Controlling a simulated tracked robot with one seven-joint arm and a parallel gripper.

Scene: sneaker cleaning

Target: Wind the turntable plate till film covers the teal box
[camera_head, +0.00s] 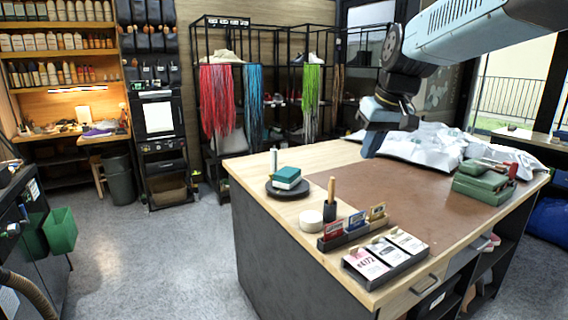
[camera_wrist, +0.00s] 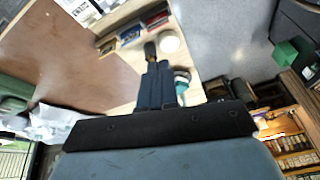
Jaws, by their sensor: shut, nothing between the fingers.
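The dark round turntable plate (camera_head: 272,190) lies on the left part of the workbench top. The teal box (camera_head: 287,173) sits on it, with a white lower part; I cannot tell whether that is film. A pale upright cylinder (camera_head: 274,160) stands at the plate's back left. My gripper (camera_head: 369,153) hangs above the brown mat, to the right of the plate and apart from it. In the wrist view my gripper (camera_wrist: 158,66) is shut and empty. Its fingers hide much of the turntable area there; a bit of teal (camera_wrist: 182,76) shows beside them.
A white roll (camera_head: 311,221) and a wooden-handled tool (camera_head: 331,193) stand in front of the plate. Card holders (camera_head: 385,258) line the front edge. Green boxes (camera_head: 484,188) and crumpled white packages (camera_head: 415,145) lie to the right and back. The brown mat (camera_head: 400,195) is mostly clear.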

